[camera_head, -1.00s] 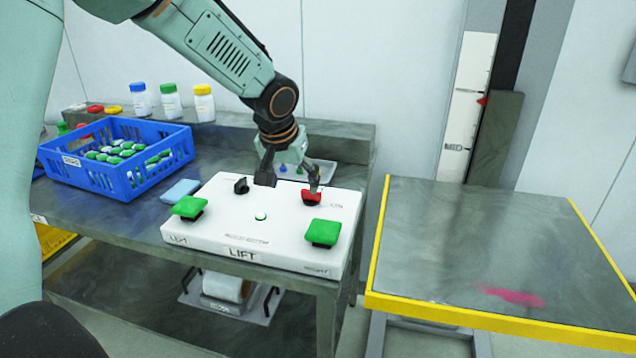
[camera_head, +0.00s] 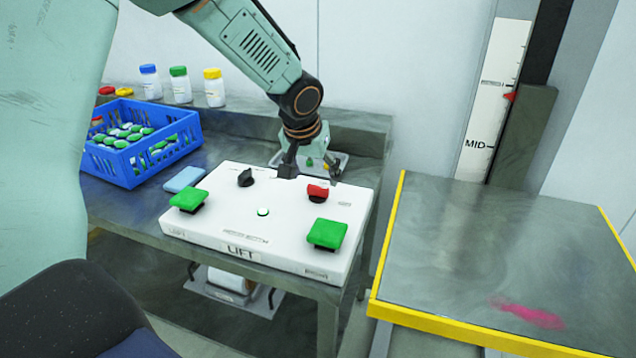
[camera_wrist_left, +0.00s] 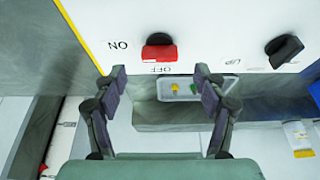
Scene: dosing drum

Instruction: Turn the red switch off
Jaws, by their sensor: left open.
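The red switch (camera_head: 318,193) is on the back right of the white LIFT control box (camera_head: 215,232). In the left wrist view the red switch (camera_wrist_left: 159,48) lies crosswise, with ON printed to its left and OFF beside it on the side nearer my gripper. I cannot tell for sure which mark it points to. My left gripper (camera_head: 311,173) is open and empty, behind the switch at the box's far edge. In the left wrist view its spread fingertips (camera_wrist_left: 160,75) stand either side of the OFF mark, apart from the switch. My right gripper is not in view.
The box also has a black knob (camera_head: 246,178) and two green buttons (camera_head: 188,200), (camera_head: 327,234). A blue crate (camera_head: 150,165) of bottles and a light blue pad (camera_head: 184,179) are at the left. A yellow-edged platform (camera_head: 480,240) stands at the right. A small tray (camera_head: 345,163) lies behind.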

